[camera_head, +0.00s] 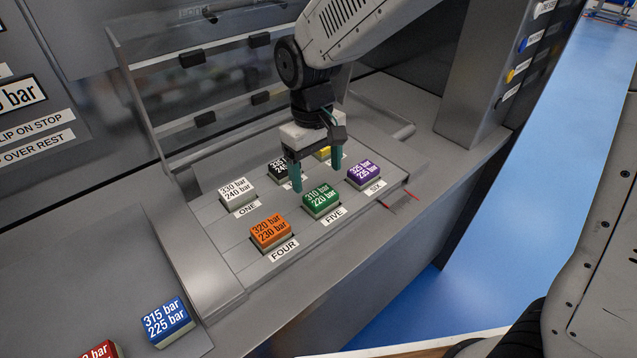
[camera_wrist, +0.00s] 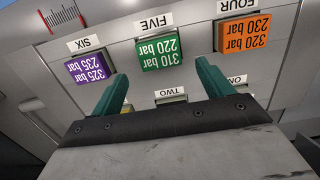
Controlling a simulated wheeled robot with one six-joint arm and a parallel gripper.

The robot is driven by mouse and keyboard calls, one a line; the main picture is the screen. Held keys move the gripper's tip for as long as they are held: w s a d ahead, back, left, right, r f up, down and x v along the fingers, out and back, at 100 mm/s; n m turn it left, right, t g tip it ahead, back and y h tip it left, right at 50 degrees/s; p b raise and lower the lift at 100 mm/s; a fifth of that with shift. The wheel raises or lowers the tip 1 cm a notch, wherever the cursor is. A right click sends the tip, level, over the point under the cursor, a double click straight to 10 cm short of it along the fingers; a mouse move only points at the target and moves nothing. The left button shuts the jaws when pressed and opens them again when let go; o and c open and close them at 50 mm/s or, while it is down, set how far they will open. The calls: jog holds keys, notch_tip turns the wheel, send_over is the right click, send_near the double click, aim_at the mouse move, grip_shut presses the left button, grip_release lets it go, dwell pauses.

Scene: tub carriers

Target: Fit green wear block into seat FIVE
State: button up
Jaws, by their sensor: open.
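The green wear block (camera_head: 320,201), marked 310 bar 220 bar, sits in the seat behind the FIVE label (camera_head: 333,216). It looks level with its neighbours, though I cannot tell how deep it sits. In the wrist view the green block (camera_wrist: 160,50) shows beyond my fingers, beside the FIVE label (camera_wrist: 154,23). My gripper (camera_head: 316,178) is open and points down above the panel, just behind the green block. In the wrist view its two teal fingers (camera_wrist: 162,84) stand apart with nothing between them. The TWO seat is partly hidden by the gripper.
An orange block (camera_head: 271,232) is at FOUR and a purple block (camera_head: 364,174) at SIX. A white block (camera_head: 237,194) is at ONE; black (camera_head: 279,169) and yellow (camera_head: 323,153) blocks are behind. Blue (camera_head: 167,321) and red blocks lie front left. A clear raised cover (camera_head: 160,90) stands behind.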

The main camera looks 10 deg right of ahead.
aim_at(315, 190)
notch_tip(315, 190, up, 7)
jog(key=shift+w+a+r, duration=0.15)
jog(key=shift+w, duration=0.1)
jog(key=s+d+r+m+t, duration=0.1)
jog(key=s+d+r+m, duration=0.2)
jog(key=d, duration=0.4)
jog(key=s+d+r, duration=0.3)
jog(key=s+d, duration=0.3)
jog(key=s+d+f+m+t, duration=0.1)
jog(key=s+d+f+m, duration=0.1)
jog(key=s+d, duration=0.7)
jog(key=s+m, duration=0.1)
jog(key=s, duration=0.2)
jog(key=shift+m+y, duration=0.3)
jog(key=shift+m, duration=0.1)
jog(key=shift+s, duration=0.1)
